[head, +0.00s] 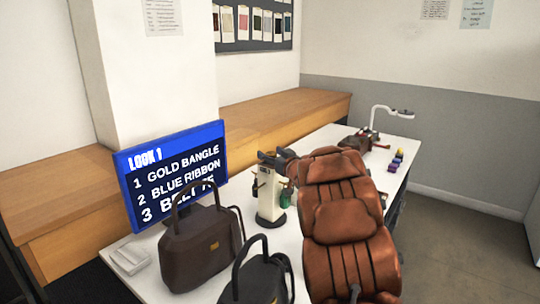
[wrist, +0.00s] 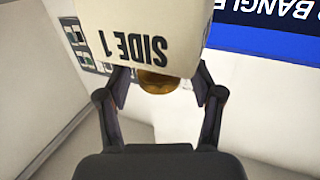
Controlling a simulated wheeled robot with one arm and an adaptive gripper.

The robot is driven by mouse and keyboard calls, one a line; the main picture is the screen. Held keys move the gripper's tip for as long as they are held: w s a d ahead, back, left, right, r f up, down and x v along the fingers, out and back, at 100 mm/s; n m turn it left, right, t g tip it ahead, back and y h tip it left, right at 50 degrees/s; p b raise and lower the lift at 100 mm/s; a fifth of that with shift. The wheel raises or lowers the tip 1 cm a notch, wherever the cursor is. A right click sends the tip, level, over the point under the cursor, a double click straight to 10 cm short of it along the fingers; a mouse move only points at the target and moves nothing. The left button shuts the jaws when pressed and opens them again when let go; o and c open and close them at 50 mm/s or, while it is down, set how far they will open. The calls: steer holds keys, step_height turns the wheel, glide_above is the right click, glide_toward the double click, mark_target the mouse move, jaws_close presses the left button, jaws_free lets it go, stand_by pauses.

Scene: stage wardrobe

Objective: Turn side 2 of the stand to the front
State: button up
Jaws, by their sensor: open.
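The stand (head: 269,196) is a cream post on a dark round base, upright on the white table in the head view. Small pegs stick out of it, and a green item (head: 285,197) hangs at its right. In the wrist view the stand's cream face (wrist: 150,30) reads "SIDE 1" upside down. A gold-brown rounded piece (wrist: 158,82) shows below that face, between my fingers. My gripper (wrist: 161,76) is open, its fingers on either side of the stand's near end. In the head view my gripper (head: 273,158) is at the stand's top. Contact cannot be told.
A blue screen (head: 172,172) behind the stand lists "LOOK 1" with gold bangle, blue ribbon and a partly hidden third line. Dark handbags (head: 200,245) (head: 262,278) stand in front, close to the stand. A white lamp (head: 390,112) and small coloured items (head: 396,160) are at the far right.

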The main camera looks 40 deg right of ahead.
steer(key=shift+w, duration=0.1)
jaws_close()
steer(key=shift+a+f, duration=0.1)
steer(key=shift+a, duration=0.2)
steer(key=shift+d, duration=0.2)
steer(key=shift+p, duration=0.5)
